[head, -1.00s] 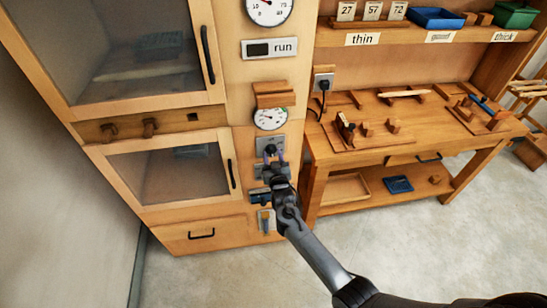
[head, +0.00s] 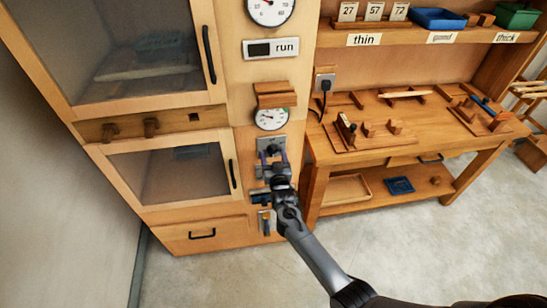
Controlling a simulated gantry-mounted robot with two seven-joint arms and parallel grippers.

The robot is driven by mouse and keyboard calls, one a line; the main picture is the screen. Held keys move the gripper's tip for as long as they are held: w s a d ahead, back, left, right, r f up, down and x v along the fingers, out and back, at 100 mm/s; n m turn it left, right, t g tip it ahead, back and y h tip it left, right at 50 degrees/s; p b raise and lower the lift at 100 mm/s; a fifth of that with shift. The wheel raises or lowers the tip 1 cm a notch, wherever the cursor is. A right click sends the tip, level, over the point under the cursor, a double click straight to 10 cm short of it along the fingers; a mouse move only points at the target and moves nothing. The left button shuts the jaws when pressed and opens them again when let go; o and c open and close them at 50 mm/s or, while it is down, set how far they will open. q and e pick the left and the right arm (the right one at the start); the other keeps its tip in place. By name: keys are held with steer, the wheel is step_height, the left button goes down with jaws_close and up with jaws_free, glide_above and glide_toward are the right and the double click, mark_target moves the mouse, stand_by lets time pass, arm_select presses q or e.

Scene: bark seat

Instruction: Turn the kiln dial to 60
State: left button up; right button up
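The kiln is a tall wooden cabinet with a control column at its right. A dark knob (head: 269,151), apparently the kiln dial, sits on a grey metal plate (head: 277,141) below a small round gauge (head: 271,119). My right gripper (head: 273,157) is at this knob, its fingers apart on either side and just below it. The fingers look open; I cannot tell whether either touches the knob. The dial's setting is too small to read. My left gripper is out of view.
A wooden block ledge (head: 275,94) juts out above the small gauge. A "run" panel (head: 271,49) and a larger gauge (head: 270,10) are higher up. A workbench (head: 420,150) stands close at the right. Open floor lies in front.

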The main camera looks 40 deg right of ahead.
steer(key=shift+s+a, duration=0.1)
steer(key=p+v, duration=0.1)
steer(key=v, duration=0.9)
steer(key=shift+s+p, duration=0.3)
steer(key=shift+p, duration=0.05)
steer(key=shift+a, duration=0.1)
